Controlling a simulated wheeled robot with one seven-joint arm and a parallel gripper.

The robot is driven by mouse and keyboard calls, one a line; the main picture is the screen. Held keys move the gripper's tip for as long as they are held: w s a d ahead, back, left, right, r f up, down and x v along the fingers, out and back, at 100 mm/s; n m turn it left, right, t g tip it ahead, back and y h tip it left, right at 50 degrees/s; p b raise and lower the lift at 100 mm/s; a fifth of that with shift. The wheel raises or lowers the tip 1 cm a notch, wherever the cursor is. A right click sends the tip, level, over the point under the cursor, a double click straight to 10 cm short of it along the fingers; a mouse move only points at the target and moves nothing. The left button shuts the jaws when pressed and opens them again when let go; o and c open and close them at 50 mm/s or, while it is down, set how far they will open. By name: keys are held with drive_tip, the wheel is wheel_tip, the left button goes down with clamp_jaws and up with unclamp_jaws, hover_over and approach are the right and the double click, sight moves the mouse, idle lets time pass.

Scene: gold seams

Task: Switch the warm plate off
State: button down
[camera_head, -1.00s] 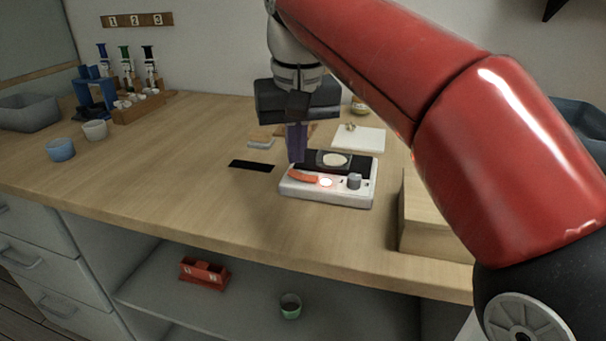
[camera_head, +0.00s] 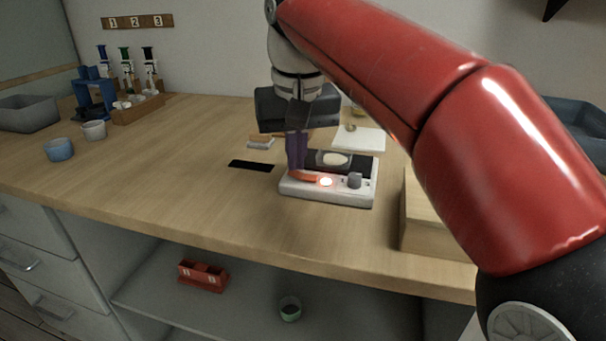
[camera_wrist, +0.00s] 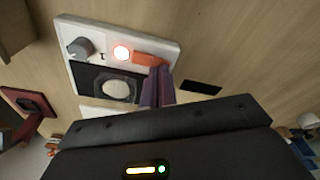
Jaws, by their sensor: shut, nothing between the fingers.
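In the wrist view the lamp (camera_wrist: 122,52) also glows beside the orange switch (camera_wrist: 149,59). My gripper (camera_head: 297,166) is shut and empty, pointing down. Its purple fingertips (camera_wrist: 158,72) are at the switch's end; I cannot tell whether they touch it.
A black strip (camera_head: 251,166) lies left of the plate. A white pad (camera_head: 359,138) lies behind it, and a wooden box (camera_head: 432,232) stands to its right. Cups (camera_head: 60,149) and a blue stand (camera_head: 94,98) are far left. The bench front is clear.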

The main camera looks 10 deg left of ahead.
sight(296, 174)
drive_tip(key=shift+f, duration=0.4)
drive_tip(key=shift+r, duration=0.1)
wheel_tip(296, 174, up, 5)
drive_tip(key=p, duration=0.5)
drive_tip(key=shift+r, duration=0.95)
drive_tip(key=shift+s, duration=0.1)
